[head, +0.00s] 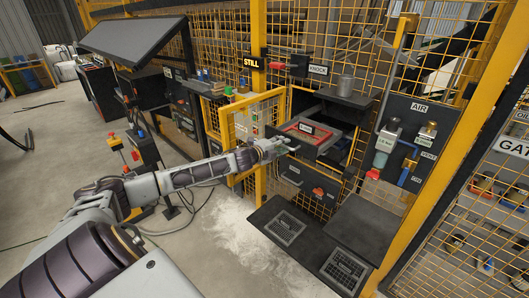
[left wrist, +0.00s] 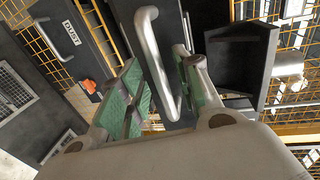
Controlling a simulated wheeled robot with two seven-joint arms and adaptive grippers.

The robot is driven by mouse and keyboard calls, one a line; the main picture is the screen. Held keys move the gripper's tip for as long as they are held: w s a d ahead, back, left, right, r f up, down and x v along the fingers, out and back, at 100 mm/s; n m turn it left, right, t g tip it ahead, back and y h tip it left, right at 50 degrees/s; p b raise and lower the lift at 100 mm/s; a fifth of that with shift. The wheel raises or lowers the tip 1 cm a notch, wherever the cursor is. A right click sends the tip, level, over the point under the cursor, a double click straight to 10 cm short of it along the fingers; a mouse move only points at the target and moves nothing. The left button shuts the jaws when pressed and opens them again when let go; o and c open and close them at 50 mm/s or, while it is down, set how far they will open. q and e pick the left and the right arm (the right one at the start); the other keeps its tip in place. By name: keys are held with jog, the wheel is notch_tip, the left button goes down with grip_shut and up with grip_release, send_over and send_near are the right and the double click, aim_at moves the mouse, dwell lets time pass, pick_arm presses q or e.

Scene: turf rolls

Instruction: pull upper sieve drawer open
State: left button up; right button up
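The upper sieve drawer (head: 318,146) sits in the dark cabinet at the centre of the head view, with its red-framed sieve (head: 300,126) visible from above. I cannot tell how far out it stands. My left gripper (head: 277,146) is at the drawer's front. In the left wrist view, the metal bar handle (left wrist: 153,48) runs between the green-padded fingers of the left gripper (left wrist: 160,72). The fingers stand apart with gaps beside the bar, so the gripper looks open around it. My right gripper is in neither view.
A lower front labelled DUST (left wrist: 72,33) carries an orange-red part (head: 318,192). Dark grated floor panels (head: 286,227) lie below. A yellow mesh gate (head: 240,125) stands left of the drawer, and an AIR panel (head: 408,120) stands right. Pale powder covers the floor in front.

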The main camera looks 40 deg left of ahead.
pick_arm(q)
jog(key=v, duration=1)
jog(key=shift+s, duration=0.4)
dwell(1.8)
jog(key=shift+s+r, duration=0.15)
dwell(0.6)
